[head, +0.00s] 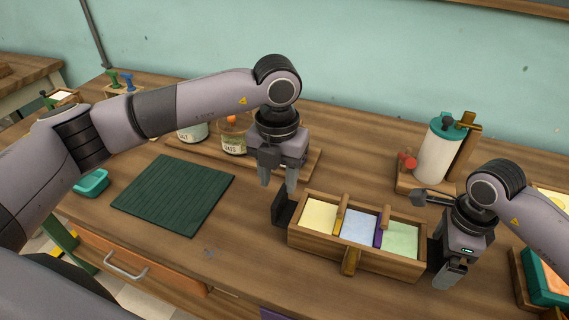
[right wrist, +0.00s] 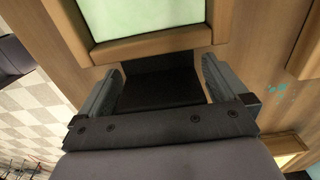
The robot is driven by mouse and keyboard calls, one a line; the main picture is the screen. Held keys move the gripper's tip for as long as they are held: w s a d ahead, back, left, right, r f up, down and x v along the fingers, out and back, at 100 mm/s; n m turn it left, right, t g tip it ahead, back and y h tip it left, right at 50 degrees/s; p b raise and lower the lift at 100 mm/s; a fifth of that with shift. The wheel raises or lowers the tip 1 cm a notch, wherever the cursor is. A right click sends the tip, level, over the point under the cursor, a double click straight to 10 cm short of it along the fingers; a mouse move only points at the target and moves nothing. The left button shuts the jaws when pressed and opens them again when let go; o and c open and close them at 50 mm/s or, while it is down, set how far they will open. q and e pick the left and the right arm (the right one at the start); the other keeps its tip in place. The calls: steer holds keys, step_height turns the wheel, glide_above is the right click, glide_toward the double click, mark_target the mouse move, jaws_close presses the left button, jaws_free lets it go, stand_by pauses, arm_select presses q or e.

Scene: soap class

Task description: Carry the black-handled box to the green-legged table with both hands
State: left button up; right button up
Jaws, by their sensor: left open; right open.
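The wooden box (head: 375,262) sits on the wooden table, with pale yellow, blue and green fillings in its compartments. Its left black handle (head: 283,208) sticks out at the left end. My left gripper (head: 278,182) points down just above that handle, open and empty. My right gripper (head: 448,272) is at the right end of the box, open. In the right wrist view its fingers (right wrist: 162,82) stand on either side of the right black handle (right wrist: 160,88), with gaps visible. A green leg (head: 61,234) shows at the lower left; which table it belongs to is unclear.
A dark green mat (head: 175,194) lies left of the box, with a teal dish (head: 92,183) beyond it. Jars (head: 233,141) stand behind my left arm. A tray with a teal-and-orange item (head: 545,280) is at the right.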

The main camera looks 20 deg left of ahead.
steer(key=shift+r, duration=0.1)
arm_select(q)
step_height(320, 180, up, 6)
steer(key=shift+f, duration=0.1)
arm_select(e)
step_height(320, 180, up, 12)
steer(key=shift+f, duration=0.1)
stand_by(0.6)
